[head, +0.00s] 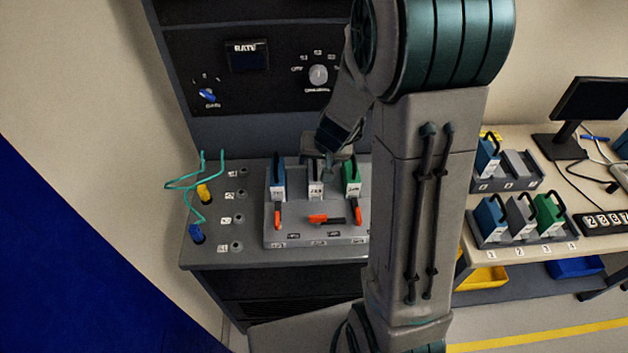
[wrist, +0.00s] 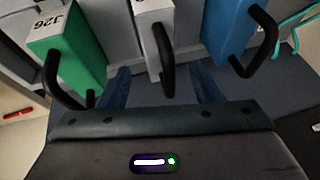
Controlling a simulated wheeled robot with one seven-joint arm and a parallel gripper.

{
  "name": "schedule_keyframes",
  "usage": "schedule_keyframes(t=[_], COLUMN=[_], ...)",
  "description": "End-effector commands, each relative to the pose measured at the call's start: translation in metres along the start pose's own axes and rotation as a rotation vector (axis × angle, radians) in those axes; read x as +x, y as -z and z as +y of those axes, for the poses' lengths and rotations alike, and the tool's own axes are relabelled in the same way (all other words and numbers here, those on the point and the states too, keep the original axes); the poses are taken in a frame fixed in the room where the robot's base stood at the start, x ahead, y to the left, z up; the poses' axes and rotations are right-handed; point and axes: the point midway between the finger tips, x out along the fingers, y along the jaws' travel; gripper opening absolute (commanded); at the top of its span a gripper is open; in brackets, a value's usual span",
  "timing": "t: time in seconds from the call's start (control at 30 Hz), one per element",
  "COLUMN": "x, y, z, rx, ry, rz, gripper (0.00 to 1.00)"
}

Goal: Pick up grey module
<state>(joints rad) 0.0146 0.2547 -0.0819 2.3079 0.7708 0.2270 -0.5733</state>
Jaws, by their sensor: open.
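The grey module (head: 315,188) sits in the middle slot of the bench rack (head: 290,240), between a blue module (head: 277,180) and a green module (head: 351,178). My gripper (head: 328,158) is just above and behind it, partly hidden by my arm. In the wrist view the grey module (wrist: 148,45) is at top centre, its black handle (wrist: 165,60) reaching down between my open blue fingers (wrist: 163,75). The fingers are spread either side of the handle; I cannot tell whether they touch it. The green module (wrist: 75,50) is left and the blue module (wrist: 232,35) right.
Orange levers stand in front of the rack's slots; the middle lever (head: 327,218) lies sideways, the outer two point toward the front. Teal cables (head: 200,185) run at the left. A side table holds another rack (head: 490,242) with blue, grey and green modules, and a monitor (head: 592,98).

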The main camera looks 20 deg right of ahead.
Motion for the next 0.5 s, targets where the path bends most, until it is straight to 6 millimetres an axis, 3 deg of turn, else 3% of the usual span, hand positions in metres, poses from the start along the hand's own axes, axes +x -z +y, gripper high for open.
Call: schedule_keyframes(t=[0.13,0.4,0.43,0.5], x=[0.018,0.02,0.02,0.02], y=[0.0,0.0,0.0,0.0], z=[0.0,-0.001,-0.001,-0.001], rx=[0.0,-0.001,-0.001,-0.001], ry=[0.0,0.001,0.001,0.001], rz=[0.0,0.001,0.001,0.001], gripper=[0.59,0.59,0.56,0.37])
